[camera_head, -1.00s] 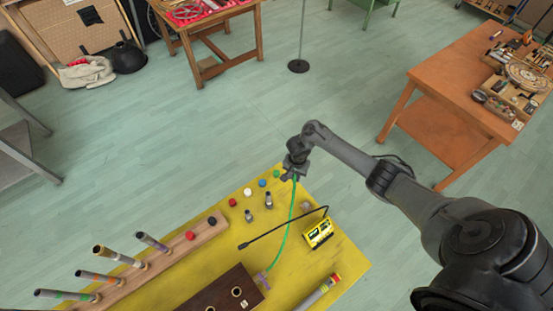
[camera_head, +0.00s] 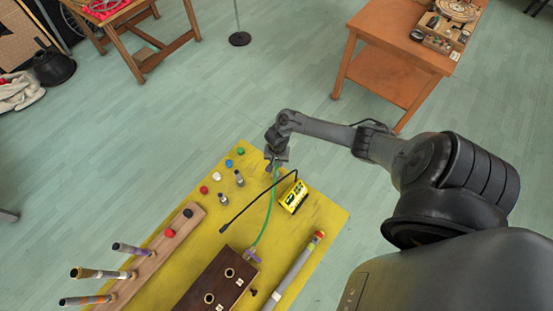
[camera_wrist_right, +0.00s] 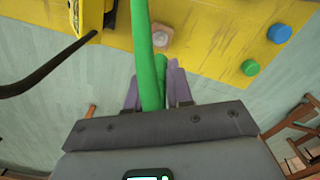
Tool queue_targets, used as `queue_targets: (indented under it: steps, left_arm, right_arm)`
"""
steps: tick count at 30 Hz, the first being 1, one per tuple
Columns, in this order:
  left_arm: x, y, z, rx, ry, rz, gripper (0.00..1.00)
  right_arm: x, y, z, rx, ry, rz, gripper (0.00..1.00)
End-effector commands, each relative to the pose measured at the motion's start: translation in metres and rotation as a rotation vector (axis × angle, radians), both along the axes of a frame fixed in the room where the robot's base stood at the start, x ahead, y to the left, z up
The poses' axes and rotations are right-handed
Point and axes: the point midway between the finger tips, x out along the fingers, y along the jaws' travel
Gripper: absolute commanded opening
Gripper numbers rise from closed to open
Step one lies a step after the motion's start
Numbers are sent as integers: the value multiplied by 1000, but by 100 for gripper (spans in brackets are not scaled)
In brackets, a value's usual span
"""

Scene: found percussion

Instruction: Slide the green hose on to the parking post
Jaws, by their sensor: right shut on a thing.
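My right gripper (camera_head: 277,158) is shut on the green hose (camera_head: 265,212) near the hose's upper end, above the far edge of the yellow table. The hose runs down to a purple fitting (camera_head: 251,256) at the dark wooden box (camera_head: 205,281). In the right wrist view the hose (camera_wrist_right: 147,60) passes between the purple fingertips (camera_wrist_right: 154,90). A small pale pinkish block with a round top (camera_wrist_right: 162,37) sits just beyond the hose there; I cannot tell whether it is the parking post. The hose's free end is not clear. My left gripper is out of view.
A yellow device (camera_head: 293,197) with a black cable (camera_head: 243,208) lies beside the hose. Red, white, blue and green caps and two silver pieces stand left of it. A wooden rack (camera_head: 154,262) holds tubes at left. A grey tube (camera_head: 299,270) lies at right.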

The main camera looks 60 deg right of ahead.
Motion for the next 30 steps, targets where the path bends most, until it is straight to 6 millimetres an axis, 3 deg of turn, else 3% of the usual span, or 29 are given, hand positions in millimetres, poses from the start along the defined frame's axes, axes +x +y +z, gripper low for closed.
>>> queue_targets:
  steps: [5, 18, 30]
  left_arm:
    - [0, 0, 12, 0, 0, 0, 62]
    - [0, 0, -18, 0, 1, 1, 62]
    - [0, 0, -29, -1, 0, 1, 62]
  right_arm:
    - [0, 0, 4, 0, -2, -2, 0]
    - [1, 0, -38, -1, -3, -2, 0]
    - [1, -1, -56, -1, -3, -1, 0]
